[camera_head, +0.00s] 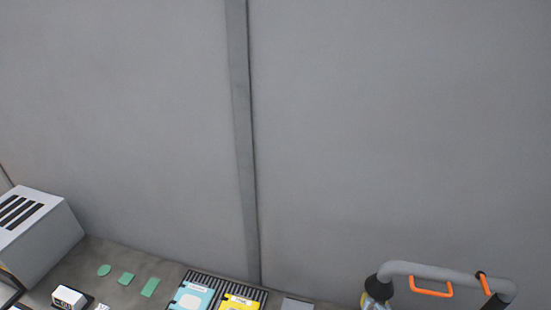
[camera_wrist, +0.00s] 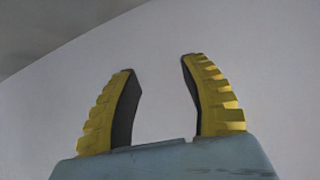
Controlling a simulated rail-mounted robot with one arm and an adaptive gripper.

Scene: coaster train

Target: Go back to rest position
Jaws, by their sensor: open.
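My gripper (camera_wrist: 158,78) shows in the wrist view with two yellow ribbed fingers that have dark inner pads. The fingers stand apart with nothing between them. Behind them is only a plain pale surface and a darker grey area at the upper left. I cannot make out my gripper in the head view.
In the head view a grey wall (camera_head: 400,130) fills most of the picture. Along the bottom are a grey vented box (camera_head: 45,235), green pieces (camera_head: 126,279), a blue card (camera_head: 191,297) and a yellow card (camera_head: 240,303) on a slatted rack, and a grey pipe with orange handles (camera_head: 432,288).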

